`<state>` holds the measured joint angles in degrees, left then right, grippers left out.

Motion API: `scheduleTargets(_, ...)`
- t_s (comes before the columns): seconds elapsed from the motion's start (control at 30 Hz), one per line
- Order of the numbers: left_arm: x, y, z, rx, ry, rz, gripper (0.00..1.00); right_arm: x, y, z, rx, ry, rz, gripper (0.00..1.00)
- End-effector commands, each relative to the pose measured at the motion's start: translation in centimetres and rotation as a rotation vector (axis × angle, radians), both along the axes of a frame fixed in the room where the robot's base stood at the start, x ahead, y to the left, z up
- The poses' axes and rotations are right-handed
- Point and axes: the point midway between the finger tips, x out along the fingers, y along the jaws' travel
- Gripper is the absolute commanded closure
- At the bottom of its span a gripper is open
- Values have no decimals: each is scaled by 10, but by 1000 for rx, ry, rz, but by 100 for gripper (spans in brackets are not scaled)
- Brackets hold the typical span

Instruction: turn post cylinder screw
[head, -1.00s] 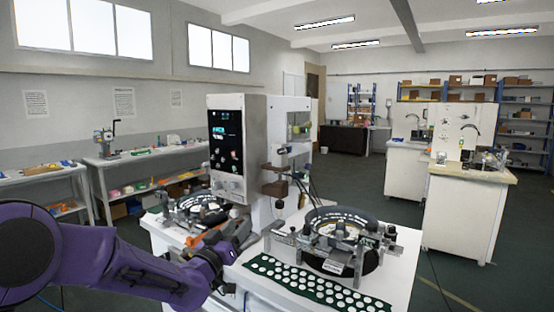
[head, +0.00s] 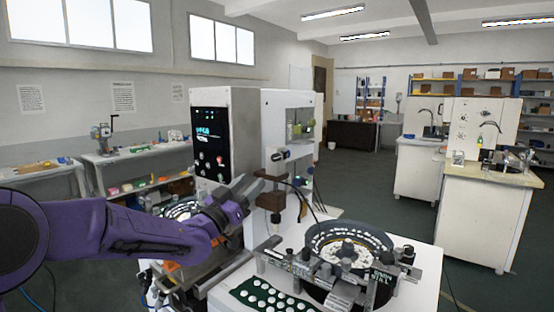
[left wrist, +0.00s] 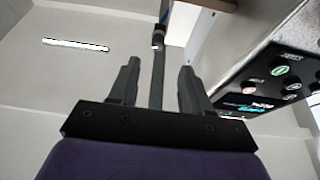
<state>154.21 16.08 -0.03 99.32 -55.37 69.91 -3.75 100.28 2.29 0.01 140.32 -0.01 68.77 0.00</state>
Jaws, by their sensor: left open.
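The setting machine stands in the middle of the head view, with a white cabinet (head: 218,135) and a brown post assembly (head: 271,192) at its right side. In the left wrist view the two dark fingers (left wrist: 158,72) are apart, with nothing clearly held. A thin dark post (left wrist: 158,75) with a small fitting (left wrist: 161,28) shows between and beyond them; I cannot tell its distance. I cannot make out the screw. My right gripper is out of view.
The cabinet's black control panel (head: 212,140) is close by; it also shows in the left wrist view (left wrist: 280,75). A round feeder bowl (head: 345,240) with metal clamps stands on the white table at right. A green mat (head: 262,297) with white discs lies in front.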

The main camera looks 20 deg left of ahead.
Motion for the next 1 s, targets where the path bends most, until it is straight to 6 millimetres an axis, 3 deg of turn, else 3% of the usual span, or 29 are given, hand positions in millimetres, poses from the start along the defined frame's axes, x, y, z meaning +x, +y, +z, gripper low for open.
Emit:
scheduleTargets(0.17, 19, -6, 13, 1, 0, 1, 52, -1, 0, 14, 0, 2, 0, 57)
scheduleTargets(0.5, 80, -28, 38, 0, 0, 2, 52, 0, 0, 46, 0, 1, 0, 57)
scheduleTargets(0.87, 91, -34, 39, -2, 1, -1, 52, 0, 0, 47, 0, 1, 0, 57)
scheduleTargets(0.9, 91, -34, 39, -2, 1, -1, 55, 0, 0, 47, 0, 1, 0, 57)
scheduleTargets(1.0, 91, -34, 39, -1, 0, 0, 88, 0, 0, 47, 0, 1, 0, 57)
